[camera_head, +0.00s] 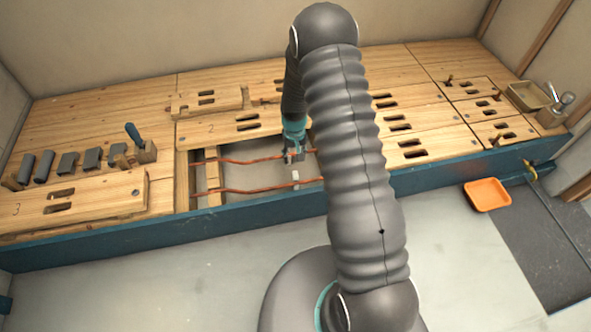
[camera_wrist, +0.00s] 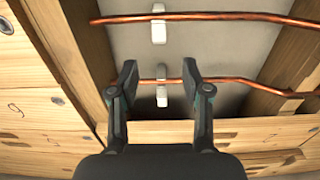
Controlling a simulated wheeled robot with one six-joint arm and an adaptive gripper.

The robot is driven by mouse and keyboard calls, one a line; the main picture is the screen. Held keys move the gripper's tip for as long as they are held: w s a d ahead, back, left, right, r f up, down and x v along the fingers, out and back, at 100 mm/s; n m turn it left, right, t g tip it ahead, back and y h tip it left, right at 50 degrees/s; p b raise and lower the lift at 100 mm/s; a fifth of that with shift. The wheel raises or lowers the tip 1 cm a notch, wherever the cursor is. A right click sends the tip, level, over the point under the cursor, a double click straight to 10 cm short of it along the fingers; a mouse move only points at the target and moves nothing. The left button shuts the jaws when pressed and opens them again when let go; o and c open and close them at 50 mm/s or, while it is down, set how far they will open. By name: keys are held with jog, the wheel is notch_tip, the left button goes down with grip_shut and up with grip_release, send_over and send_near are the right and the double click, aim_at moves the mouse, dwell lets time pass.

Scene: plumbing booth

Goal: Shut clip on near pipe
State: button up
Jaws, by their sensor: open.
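Two copper pipes run side by side across an open bay. The near pipe (camera_head: 250,190) crosses the top of the wrist view (camera_wrist: 230,16). A white clip (camera_wrist: 158,32) sits at the near pipe and also shows in the head view (camera_head: 295,177). I cannot tell whether it is open or shut. The far pipe (camera_head: 240,160) carries another white clip (camera_wrist: 161,96). My gripper (camera_wrist: 160,72) is open and empty. In the wrist view its fingers stand either side of the far pipe's clip, apart from it. The near clip lies beyond the fingertips.
Wooden beams (camera_wrist: 80,42) border the bay. A blue edge (camera_head: 150,237) runs along the bench front. Slotted boards lie around the bay, and grey blocks (camera_head: 45,166) stand at left. An orange tray (camera_head: 487,195) is on the floor at right.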

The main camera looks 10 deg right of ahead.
aim_at(295, 172)
notch_tip(295, 172, down, 9)
jog(key=shift+r, duration=0.1)
dwell(0.4)
